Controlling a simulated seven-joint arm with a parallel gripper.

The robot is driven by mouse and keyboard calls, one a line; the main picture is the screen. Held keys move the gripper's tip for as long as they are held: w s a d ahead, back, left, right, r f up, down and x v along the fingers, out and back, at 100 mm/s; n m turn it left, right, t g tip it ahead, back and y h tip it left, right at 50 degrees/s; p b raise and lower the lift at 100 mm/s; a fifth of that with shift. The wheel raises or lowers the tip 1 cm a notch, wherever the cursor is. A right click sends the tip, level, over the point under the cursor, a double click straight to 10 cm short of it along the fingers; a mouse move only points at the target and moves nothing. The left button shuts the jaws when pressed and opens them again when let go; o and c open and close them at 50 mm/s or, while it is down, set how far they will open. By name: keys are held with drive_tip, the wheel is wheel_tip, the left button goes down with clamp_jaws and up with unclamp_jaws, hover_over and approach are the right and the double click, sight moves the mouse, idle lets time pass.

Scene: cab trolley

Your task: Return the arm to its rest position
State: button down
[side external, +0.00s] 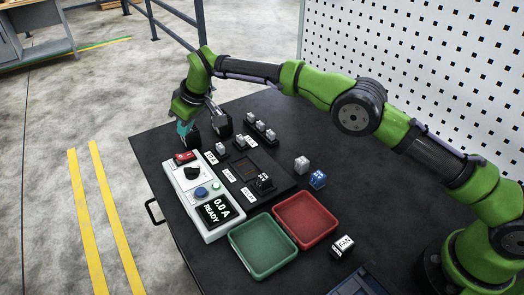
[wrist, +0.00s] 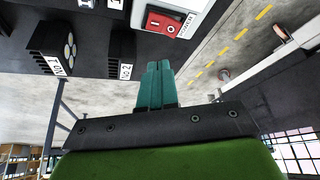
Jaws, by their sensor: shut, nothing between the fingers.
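My gripper (side external: 184,128) is at the far left corner of the black trolley top (side external: 160,150). Its teal fingers are just above and behind the red switch (side external: 185,157) of the white control box (side external: 188,187); whether they touch it cannot be told. In the wrist view my gripper's fingers (wrist: 155,72) are together with nothing between them. The red switch (wrist: 165,22) shows there beyond the fingertips, at the top. My arm stretches from the right side across the back of the trolley. The box's display (side external: 215,210) reads "0.0 A READY".
A black panel with labelled blocks (side external: 245,165) is beside the box. A green tray (side external: 263,246) and a red tray (side external: 306,219) are in front. A perforated wall (side external: 420,60) is behind.

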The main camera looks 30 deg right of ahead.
drive_tip(key=s, duration=0.1)
drive_tip(key=d+f, duration=0.1)
drive_tip(key=s+d+m+g, duration=0.1)
drive_tip(key=shift+s+f, duration=0.25)
drive_tip(key=shift+s, duration=0.1)
drive_tip(key=s+d+r+m, duration=0.5)
drive_tip(key=s+d+r, duration=0.7)
drive_tip(key=s+d, duration=0.35)
drive_tip(key=s+d+r+m+t, duration=0.1)
drive_tip(key=s+d, duration=0.3)
drive_tip(key=s, duration=0.6)
drive_tip(key=s+d+r+m+t, duration=0.1)
drive_tip(key=s+d, duration=0.4)
drive_tip(key=s, duration=0.5)
drive_tip(key=shift+r+m+t, duration=0.4)
drive_tip(key=shift+m+t, duration=0.4)
drive_tip(key=shift+t, duration=0.1)
